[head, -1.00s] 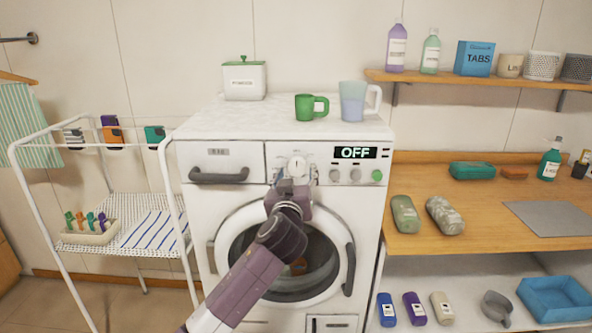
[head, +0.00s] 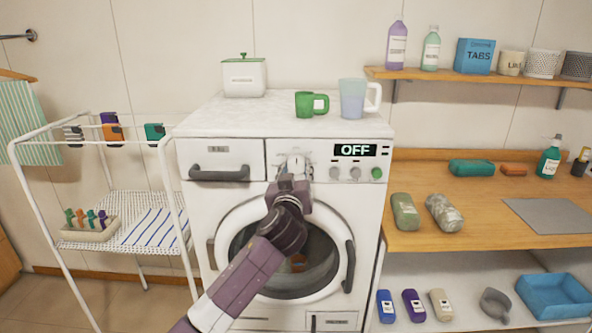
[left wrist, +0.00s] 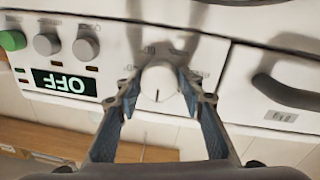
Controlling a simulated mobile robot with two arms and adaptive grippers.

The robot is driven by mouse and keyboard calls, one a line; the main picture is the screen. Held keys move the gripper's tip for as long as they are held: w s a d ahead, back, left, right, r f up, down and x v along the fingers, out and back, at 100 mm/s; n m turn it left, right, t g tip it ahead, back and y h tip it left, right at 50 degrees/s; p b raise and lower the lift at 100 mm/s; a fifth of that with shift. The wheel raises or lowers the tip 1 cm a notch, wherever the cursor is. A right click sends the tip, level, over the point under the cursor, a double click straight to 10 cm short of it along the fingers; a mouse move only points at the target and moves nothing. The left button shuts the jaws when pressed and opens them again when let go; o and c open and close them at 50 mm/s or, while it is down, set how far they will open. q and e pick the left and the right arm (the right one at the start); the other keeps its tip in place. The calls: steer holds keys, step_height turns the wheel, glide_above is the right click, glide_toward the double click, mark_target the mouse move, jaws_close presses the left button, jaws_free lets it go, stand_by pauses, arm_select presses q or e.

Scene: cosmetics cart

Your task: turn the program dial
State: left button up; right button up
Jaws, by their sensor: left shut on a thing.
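The program dial (head: 296,160) is a round white knob on the washing machine's control panel (head: 325,150), left of the display (head: 355,151), which reads OFF. My left gripper (head: 293,172) is at the dial and partly covers it in the head view. In the left wrist view, which is upside down, the dial (left wrist: 159,84) sits between the two fingers of my left gripper (left wrist: 160,88), which is shut on it. A short dark mark shows on the dial's face. My right gripper is not in view.
Two grey knobs (head: 344,173) and a green button (head: 377,173) lie right of the dial. A drawer handle (head: 219,174) sticks out to its left.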

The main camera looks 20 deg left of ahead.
arm_select(q)
steer(key=m+p, duration=0.3)
steer(key=m, duration=0.2)
steer(key=shift+r+m+p, duration=0.15)
steer(key=shift+m+p, duration=0.15)
steer(key=shift+p, duration=0.05)
steer(key=m+p, duration=0.3)
steer(key=m, duration=0.1)
steer(key=shift+a+g, duration=0.1)
steer(key=shift+g, duration=0.2)
steer(key=m+p, duration=0.3)
steer(key=m, duration=0.2)
steer(key=shift+r+y, duration=0.15)
steer(key=shift+y, duration=0.15)
steer(key=m+p, duration=0.2)
steer(key=m, duration=0.2)
steer(key=shift+g+y, duration=0.3)
steer(key=o, duration=1.2)
steer(key=shift+c, duration=0.2)
